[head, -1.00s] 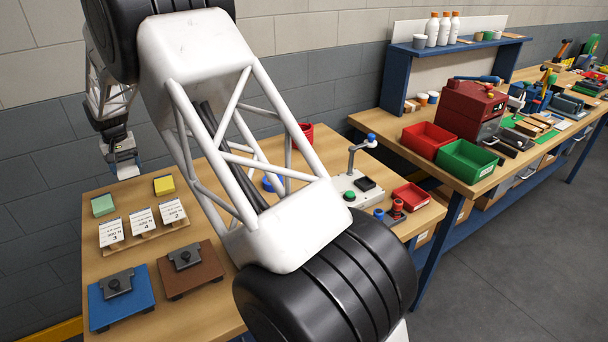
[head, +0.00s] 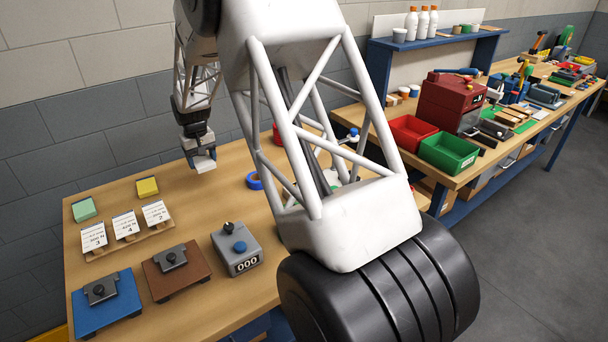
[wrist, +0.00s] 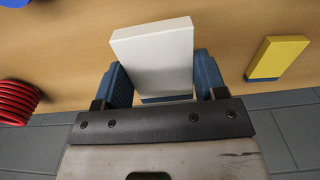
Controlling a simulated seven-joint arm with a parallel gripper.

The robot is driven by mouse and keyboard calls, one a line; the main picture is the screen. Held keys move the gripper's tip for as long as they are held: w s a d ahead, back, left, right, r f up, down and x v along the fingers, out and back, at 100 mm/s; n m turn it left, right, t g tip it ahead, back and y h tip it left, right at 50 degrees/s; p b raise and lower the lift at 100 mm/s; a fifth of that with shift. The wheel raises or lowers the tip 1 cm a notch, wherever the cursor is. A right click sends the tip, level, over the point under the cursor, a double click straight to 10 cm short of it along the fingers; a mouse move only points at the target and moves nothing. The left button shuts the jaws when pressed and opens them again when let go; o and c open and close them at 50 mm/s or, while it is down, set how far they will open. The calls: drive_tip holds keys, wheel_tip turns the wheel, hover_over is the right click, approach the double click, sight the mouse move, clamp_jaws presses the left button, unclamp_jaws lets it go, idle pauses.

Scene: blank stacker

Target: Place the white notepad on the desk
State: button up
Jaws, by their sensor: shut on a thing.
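The white notepad (wrist: 154,55) is between the two blue fingers of my gripper (wrist: 165,85) in the wrist view. My gripper is shut on it, with the notepad's broad white face showing. In the head view my gripper (head: 201,150) points down near the back edge of the desk, with the notepad (head: 203,163) at its tips. The wooden desk (head: 195,205) lies below. I cannot tell from these views whether the notepad touches the desk.
A yellow pad (head: 147,187) and a green pad (head: 84,209) lie left of my gripper. Several numbered cards stand in front of them. A grey counter box (head: 237,249) and a blue ring (head: 254,181) are also on the desk. Bare wood lies between them.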

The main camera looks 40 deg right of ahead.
drive_tip(key=s+d, duration=0.3)
drive_tip(key=d, duration=0.1)
drive_tip(key=s+d+f, duration=0.1)
drive_tip(key=s+d, duration=0.2)
drive_tip(key=d, duration=0.2)
drive_tip(key=s+d+f, duration=0.1)
drive_tip(key=s+d, duration=0.3)
drive_tip(key=d, duration=0.1)
drive_tip(key=shift+s, duration=0.1)
hover_over(248, 159)
drive_tip(key=shift+f, duration=0.75)
drive_tip(key=shift+f, duration=0.1)
drive_tip(key=shift+f, duration=1.65)
drive_tip(key=shift+f, duration=0.1)
drive_tip(key=o, duration=0.9)
drive_tip(key=shift+o, duration=0.2)
